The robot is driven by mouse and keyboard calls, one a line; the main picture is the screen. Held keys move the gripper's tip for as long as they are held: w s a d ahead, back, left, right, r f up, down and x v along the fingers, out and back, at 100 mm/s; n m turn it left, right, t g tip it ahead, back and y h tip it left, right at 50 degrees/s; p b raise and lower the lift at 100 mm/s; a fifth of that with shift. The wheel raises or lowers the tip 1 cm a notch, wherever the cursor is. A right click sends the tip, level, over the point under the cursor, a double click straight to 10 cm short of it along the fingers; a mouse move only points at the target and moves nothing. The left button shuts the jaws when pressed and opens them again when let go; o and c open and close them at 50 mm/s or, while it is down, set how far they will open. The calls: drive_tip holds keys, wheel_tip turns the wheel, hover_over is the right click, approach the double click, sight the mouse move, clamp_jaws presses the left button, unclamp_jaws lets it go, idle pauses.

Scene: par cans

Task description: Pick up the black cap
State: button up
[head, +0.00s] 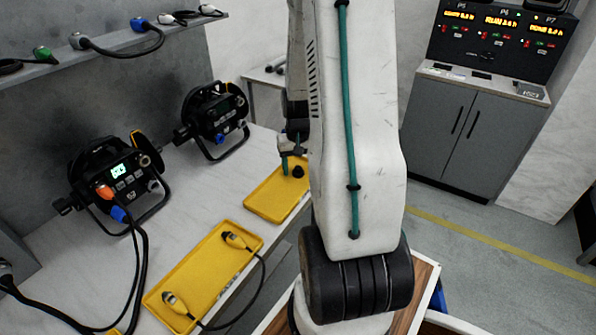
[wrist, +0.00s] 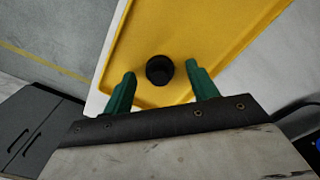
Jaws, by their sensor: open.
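The black cap (wrist: 160,69) is a small dark round piece on the smaller yellow tray (wrist: 225,35). In the head view the cap (head: 298,172) lies on that tray (head: 262,204), partly beside my arm. My gripper (wrist: 160,86) is open, with a green finger on each side of the cap's near side in the wrist view. The cap shows between and slightly beyond the fingertips, and I see no contact.
A larger yellow tray (head: 195,262) holds a cable with two connectors. Two black par cans (head: 112,180) (head: 214,115) stand on the white bench, one with cables plugged in. A grey shelf with connectors runs above. A grey cabinet (head: 470,130) stands at right.

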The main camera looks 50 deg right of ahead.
drive_tip(key=c, duration=1.1)
drive_tip(key=shift+r, duration=0.15)
